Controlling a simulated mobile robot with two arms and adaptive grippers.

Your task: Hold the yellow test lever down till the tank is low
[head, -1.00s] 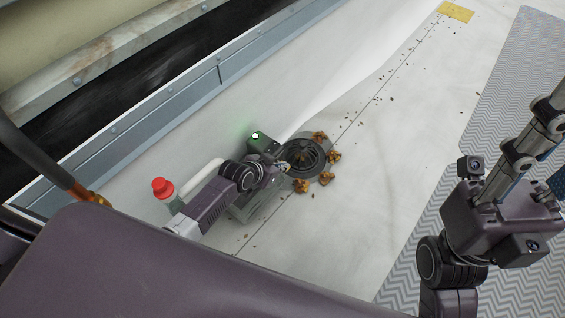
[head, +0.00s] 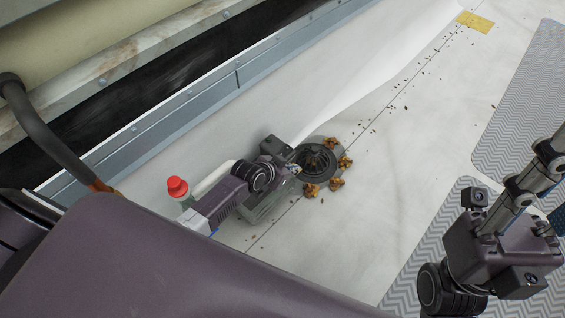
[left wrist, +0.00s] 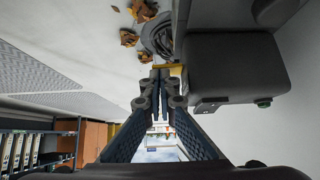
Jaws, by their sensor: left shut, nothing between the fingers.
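My left gripper (head: 294,170) is shut and empty beside a dark box (head: 275,146) on a clear tank (head: 268,204). In the left wrist view its closed fingertips (left wrist: 159,80) are at the yellow lever (left wrist: 172,68), which sticks out beside the dark box (left wrist: 232,68). I cannot tell whether they press on it. The water level in the tank is hidden by my arm and too small to read. My right gripper (head: 535,180) is at the right edge, partly cut off, and I cannot tell its state.
A round drain grate (head: 316,160) lies beside the tank with several brown leaf clumps (head: 337,183) around it. A red-capped bottle (head: 177,187) stands left of my left arm. A yellow plate (head: 476,22) lies far off. Grey patterned walkway mats (head: 525,95) lie at the right.

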